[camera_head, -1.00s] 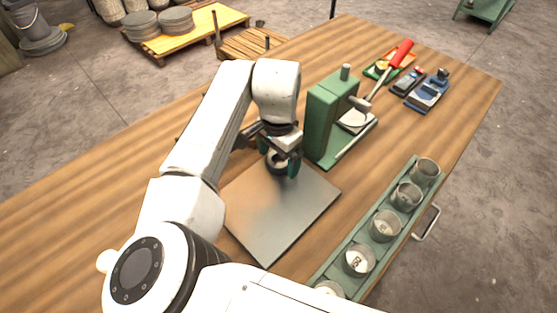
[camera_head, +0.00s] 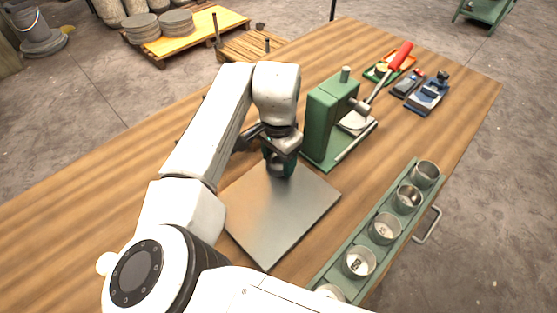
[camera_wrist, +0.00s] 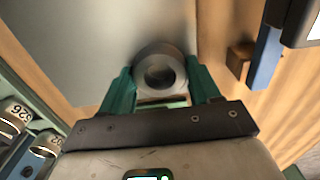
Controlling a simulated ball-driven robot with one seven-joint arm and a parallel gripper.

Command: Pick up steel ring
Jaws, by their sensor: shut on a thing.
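The steel ring (camera_wrist: 160,74) is a thick grey ring with a round hole. In the wrist view it sits between the two green fingers of my gripper (camera_wrist: 160,90), which are shut on it from both sides. In the head view my gripper (camera_head: 281,168) is low over the far corner of a flat metal plate (camera_head: 285,215). The ring is mostly hidden there by the fingers. I cannot tell whether the ring touches the plate.
A green press (camera_head: 330,118) with a red-handled lever stands just right of my gripper. A green rack (camera_head: 330,275) with several metal cups runs along the right table edge. A blue tool (camera_head: 428,95) lies at the far right. The table (camera_head: 90,215) at left is clear.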

